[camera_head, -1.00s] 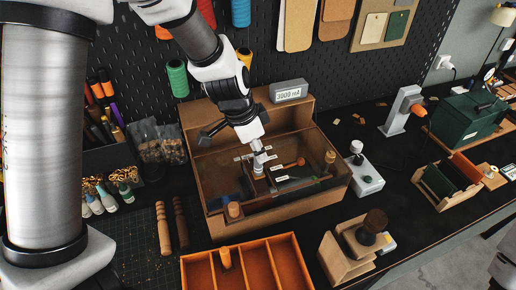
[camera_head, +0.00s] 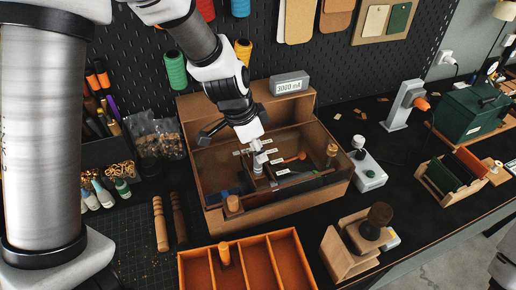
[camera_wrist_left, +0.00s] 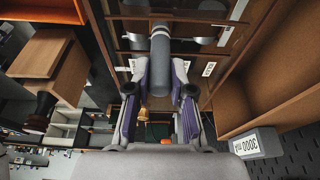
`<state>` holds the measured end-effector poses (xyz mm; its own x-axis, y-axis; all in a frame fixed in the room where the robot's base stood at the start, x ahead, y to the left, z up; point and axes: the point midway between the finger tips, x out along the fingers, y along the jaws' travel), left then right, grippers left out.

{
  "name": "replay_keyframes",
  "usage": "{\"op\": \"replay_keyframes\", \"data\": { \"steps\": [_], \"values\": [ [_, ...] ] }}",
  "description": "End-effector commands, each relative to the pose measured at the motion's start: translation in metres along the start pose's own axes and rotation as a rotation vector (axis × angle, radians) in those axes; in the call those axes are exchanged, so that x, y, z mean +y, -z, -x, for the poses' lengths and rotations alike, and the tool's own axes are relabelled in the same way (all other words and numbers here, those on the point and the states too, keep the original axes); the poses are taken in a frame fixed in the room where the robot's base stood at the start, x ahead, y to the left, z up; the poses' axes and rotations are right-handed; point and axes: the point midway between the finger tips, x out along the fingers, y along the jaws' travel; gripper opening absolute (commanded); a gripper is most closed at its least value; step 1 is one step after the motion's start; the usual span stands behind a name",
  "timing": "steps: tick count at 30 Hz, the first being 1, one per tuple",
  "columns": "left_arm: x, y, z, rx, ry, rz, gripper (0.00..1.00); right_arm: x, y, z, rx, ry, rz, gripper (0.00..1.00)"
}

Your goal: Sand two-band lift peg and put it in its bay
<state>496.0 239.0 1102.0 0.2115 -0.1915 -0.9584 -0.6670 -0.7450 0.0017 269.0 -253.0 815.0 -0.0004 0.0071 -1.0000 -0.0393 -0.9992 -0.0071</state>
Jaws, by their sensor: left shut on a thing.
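My left gripper (camera_head: 262,162) reaches down into the open brown box (camera_head: 245,218). In the head view the cylinder (camera_head: 258,168) shows only as a small pale piece under the fingers. The orange tray (camera_head: 205,258) with long compartments stands in front of the box. A small orange peg (camera_head: 224,253) stands in one compartment. The right gripper is not visible.
A grey display (camera_head: 289,84) reading 3000 mA sits on the box's rear ledge. Two wooden rods (camera_head: 160,224) lie on the dark mat left of the tray. A wooden stand with a dark knob (camera_head: 378,216) and a white switch unit (camera_head: 369,174) stand to the right.

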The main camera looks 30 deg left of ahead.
Motion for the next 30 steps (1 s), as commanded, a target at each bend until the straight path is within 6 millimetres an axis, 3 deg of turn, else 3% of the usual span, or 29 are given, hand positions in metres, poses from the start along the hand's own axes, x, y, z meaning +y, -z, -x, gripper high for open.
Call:
{"op": "replay_keyframes", "data": {
  "steps": [30],
  "values": [
    [0.0005, -0.0018, -0.0046, -0.002, -0.002, 0.0, 0.0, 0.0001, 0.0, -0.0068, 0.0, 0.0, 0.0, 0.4]
  ]
}}
